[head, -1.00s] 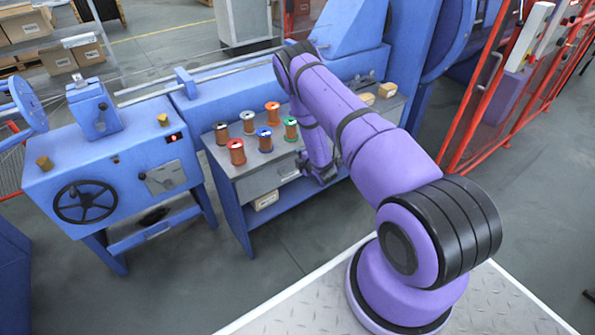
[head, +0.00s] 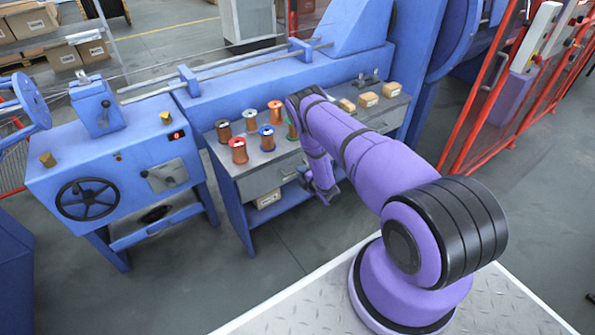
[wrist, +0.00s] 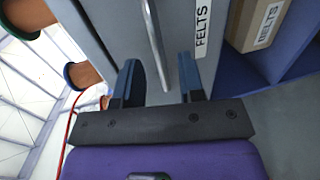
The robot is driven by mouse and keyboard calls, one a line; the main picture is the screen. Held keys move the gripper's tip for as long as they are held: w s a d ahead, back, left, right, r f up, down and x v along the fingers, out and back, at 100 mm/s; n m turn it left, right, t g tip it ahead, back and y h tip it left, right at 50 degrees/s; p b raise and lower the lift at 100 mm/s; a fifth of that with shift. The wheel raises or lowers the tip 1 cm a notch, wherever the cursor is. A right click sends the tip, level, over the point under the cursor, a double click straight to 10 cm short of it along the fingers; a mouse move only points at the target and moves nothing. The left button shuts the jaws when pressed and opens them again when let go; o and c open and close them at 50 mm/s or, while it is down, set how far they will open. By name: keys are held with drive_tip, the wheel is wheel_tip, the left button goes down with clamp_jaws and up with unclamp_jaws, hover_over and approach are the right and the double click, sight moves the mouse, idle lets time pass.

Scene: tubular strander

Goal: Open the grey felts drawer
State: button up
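The grey felts drawer (head: 262,184) is under the top of the blue workbench and looks closed. In the wrist view its grey front (wrist: 110,20) carries a white FELTS label (wrist: 202,28) and a metal bar handle (wrist: 155,42). My gripper (head: 328,194) is in front of the bench in the head view. In the wrist view my gripper (wrist: 160,78) has its two blue fingers apart. The handle runs between them in the picture. I cannot tell whether the fingertips reach around it or touch it.
Several wire spools (head: 239,150) stand on the bench top (head: 290,150). Small cardboard boxes (head: 367,99) lie at its right. A labelled box (head: 268,199) sits on the shelf below. A red fence (head: 480,100) stands to the right. The floor before the bench is clear.

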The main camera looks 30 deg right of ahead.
drive_tip(key=shift+x, duration=1.75)
clamp_jaws()
